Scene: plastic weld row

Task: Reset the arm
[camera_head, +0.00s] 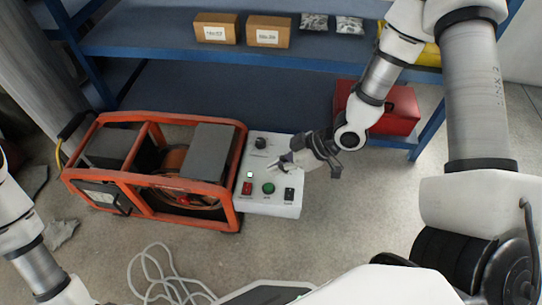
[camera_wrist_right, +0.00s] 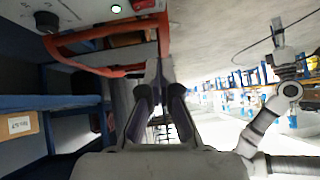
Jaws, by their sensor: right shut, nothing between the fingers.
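My right gripper (camera_head: 290,161) is above the white control panel (camera_head: 266,208), near its upper right edge. Its fingers are shut and empty; in the right wrist view the closed fingers (camera_wrist_right: 158,72) point towards the orange frame. The panel carries a black knob (camera_head: 261,143), a red switch (camera_head: 247,188), a green button (camera_head: 268,188) and a black switch (camera_head: 289,194). A small green light (camera_wrist_right: 116,9) glows in the right wrist view. My left arm enters at the left of the head view, its gripper out of frame; the left gripper (camera_wrist_right: 282,55) shows small in the right wrist view.
The orange-framed machine (camera_head: 233,196) stands on the concrete floor, joined to the panel. Behind it is a blue shelf (camera_head: 200,45) with two cardboard boxes (camera_head: 268,31) and silvery packets. A red case (camera_head: 398,112) sits lower right. A pale cable (camera_head: 160,272) lies in front.

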